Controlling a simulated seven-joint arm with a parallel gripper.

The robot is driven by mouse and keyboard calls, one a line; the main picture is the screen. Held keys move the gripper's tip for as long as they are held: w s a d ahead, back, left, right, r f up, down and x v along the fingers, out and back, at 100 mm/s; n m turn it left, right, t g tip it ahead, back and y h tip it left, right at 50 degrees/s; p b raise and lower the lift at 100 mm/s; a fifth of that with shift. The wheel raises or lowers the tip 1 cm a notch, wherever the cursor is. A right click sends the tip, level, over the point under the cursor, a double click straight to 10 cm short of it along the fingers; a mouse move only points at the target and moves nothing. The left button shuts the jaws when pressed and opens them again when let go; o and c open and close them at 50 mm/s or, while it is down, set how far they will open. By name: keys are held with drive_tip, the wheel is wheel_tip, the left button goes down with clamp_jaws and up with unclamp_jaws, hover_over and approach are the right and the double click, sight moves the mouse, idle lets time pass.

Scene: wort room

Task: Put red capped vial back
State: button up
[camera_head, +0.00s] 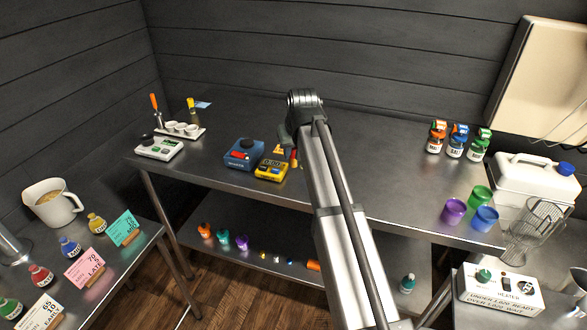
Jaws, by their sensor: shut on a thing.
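My gripper (291,147) points down over the middle of the steel bench, at the far end of my arm, and its fingers are mostly hidden by my wrist. It is shut on a small, narrow red-topped thing, which looks like the red capped vial (294,157). The vial shows only in part, just right of the yellow device, and whether its lower end touches the bench cannot be told.
Several capped bottles (456,141), coloured cups (453,211) and a white jug (535,184) stand at the right. A side table (110,268) holds a mug, bottles and cards. The bench's back middle is clear.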

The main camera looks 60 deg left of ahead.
sight(293, 166)
drive_tip(key=shift+f, duration=2.95)
drive_tip(key=shift+f, duration=0.1)
drive_tip(key=o, duration=0.9)
drive_tip(key=v, duration=1.2)
